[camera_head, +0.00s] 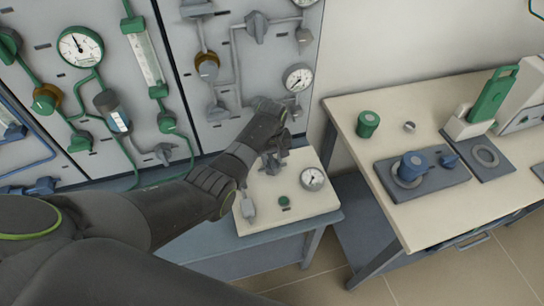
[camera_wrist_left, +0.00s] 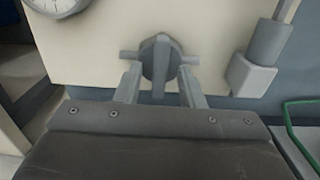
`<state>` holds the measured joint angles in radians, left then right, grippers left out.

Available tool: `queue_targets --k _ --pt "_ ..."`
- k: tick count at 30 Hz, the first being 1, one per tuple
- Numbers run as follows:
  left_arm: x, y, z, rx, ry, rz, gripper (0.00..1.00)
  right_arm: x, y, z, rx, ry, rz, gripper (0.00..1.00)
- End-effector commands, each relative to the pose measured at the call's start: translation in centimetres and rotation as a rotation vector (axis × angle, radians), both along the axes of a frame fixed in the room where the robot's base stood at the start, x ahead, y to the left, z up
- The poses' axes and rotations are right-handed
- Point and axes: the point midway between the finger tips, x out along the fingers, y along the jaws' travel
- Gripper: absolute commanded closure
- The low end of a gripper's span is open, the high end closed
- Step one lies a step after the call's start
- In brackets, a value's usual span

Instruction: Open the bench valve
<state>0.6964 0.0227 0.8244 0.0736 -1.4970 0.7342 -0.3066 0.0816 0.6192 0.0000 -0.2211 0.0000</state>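The bench valve (camera_head: 272,164) is a grey fitting with a cross-shaped handle on a cream panel, partly hidden by my left arm in the head view. In the left wrist view, the valve (camera_wrist_left: 160,62) shows a round hub, an upright grip and side stubs. My left gripper (camera_wrist_left: 159,82) is open, with one finger on each side of the valve's lower part. I cannot tell whether the fingers touch it. In the head view, the left gripper (camera_head: 278,143) is above and at the valve. My right gripper is not in view.
The cream panel (camera_head: 318,199) also carries a gauge (camera_head: 312,179), a green knob (camera_head: 284,201) and a grey fitting (camera_head: 248,208). Behind stands a wall panel of pipes and gauges. A second bench (camera_head: 405,225) at right holds a green cylinder (camera_head: 368,124) and a blue knob (camera_head: 411,165).

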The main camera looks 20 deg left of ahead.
Motion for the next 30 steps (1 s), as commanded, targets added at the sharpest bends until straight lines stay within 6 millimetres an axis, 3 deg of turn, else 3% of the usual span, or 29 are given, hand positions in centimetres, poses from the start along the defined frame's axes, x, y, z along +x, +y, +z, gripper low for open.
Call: queue_targets --k 3,11,22,30 --pt "0.0 0.0 0.0 0.0 0.0 0.0 0.67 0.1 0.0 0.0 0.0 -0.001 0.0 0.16" --pt "0.0 0.0 0.0 0.0 0.0 0.0 1.0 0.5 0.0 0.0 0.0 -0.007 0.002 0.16" --pt "0.0 0.0 0.2 0.0 0.0 -0.039 1.0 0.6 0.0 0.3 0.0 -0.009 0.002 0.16" --pt "0.1 -0.1 0.3 0.0 0.001 -0.2 1.0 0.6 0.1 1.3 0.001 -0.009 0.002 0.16"
